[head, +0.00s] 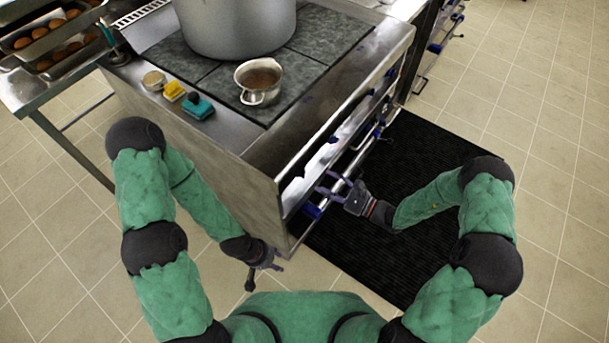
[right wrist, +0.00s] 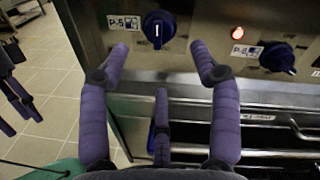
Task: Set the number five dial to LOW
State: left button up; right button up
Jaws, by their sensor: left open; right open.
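The number five dial (right wrist: 159,28) is a dark blue knob beside the P-5 label (right wrist: 124,23) on the steel stove front. Its white mark stands about vertical in the right wrist view. My right gripper (right wrist: 161,54) is open and empty. Its two upper fingertips lie to the left and right of the dial in that view, a little below it, and seem apart from it. In the head view my right gripper (head: 327,186) is at the stove front. My left gripper (head: 264,272) is open and empty, low near the stove's front left corner.
A second dial (right wrist: 277,57) with its own label and a lit red lamp (right wrist: 237,33) is to the right. Steel rails (right wrist: 265,152) run below the panel. A large pot (head: 238,25) and a small pan (head: 259,82) stand on the stove. A black mat (head: 390,250) covers the floor.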

aim_at(304, 177)
jog(key=b+x, duration=0.2)
jog(key=x, duration=0.6)
jog(key=shift+w+a, duration=0.15)
jog(key=shift+a, duration=0.1)
jog(key=c, duration=1.1)
